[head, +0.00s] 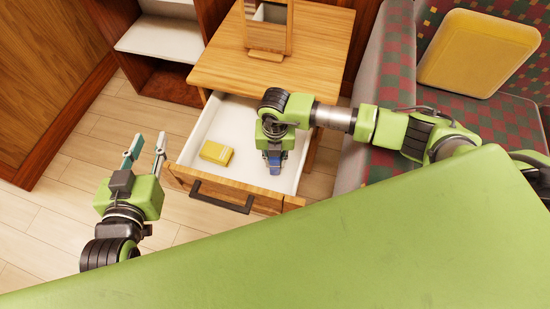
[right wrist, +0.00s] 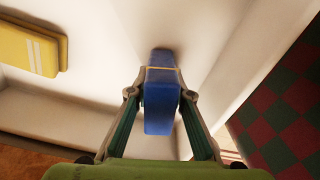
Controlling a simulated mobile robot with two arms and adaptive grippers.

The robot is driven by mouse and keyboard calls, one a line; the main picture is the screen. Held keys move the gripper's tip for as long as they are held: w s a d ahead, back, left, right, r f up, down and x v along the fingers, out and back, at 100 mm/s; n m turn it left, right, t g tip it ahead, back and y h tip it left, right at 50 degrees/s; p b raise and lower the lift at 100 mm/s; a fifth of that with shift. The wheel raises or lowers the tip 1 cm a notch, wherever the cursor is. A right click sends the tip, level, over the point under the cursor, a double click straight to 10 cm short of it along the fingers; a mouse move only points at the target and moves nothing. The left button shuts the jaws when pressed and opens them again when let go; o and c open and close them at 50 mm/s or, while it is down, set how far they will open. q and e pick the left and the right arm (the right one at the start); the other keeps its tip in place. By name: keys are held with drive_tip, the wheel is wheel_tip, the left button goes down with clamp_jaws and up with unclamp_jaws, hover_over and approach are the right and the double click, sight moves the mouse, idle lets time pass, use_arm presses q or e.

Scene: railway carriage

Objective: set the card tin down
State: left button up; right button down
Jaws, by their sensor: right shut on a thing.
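The card tin is a blue, narrow box with a thin yellowish line around it; it shows in the right wrist view (right wrist: 160,112) and as a small blue patch in the head view (head: 274,169). My right gripper (right wrist: 160,95) is shut on it, one finger on each side. It is inside the open drawer (head: 208,118), in the right part. I cannot tell whether the tin touches the drawer floor. In the head view my right gripper hides most of it. My left gripper (head: 147,150) is open and empty, left of the drawer.
A yellow box (head: 216,152) lies in the left part of the drawer, apart from the tin. A wooden cabinet top (head: 225,68) with a framed stand (head: 267,55) is behind. A patterned seat (head: 495,125) with a yellow cushion (head: 475,52) is at right. The drawer's middle is clear.

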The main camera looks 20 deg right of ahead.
use_arm(q)
drive_tip(key=shift+w+d+r, duration=0.1)
drive_tip(key=shift+w+r, duration=0.05)
drive_tip(key=shift+r, duration=0.15)
use_arm(e)
drive_tip(key=shift+f, duration=0.1)
drive_tip(key=c, duration=1.7)
unclamp_jaws()
use_arm(q)
drive_tip(key=shift+r, duration=0.1)
use_arm(e)
wheel_tip(320, 180, up, 12)
drive_tip(key=shift+r, duration=0.1)
clamp_jaws()
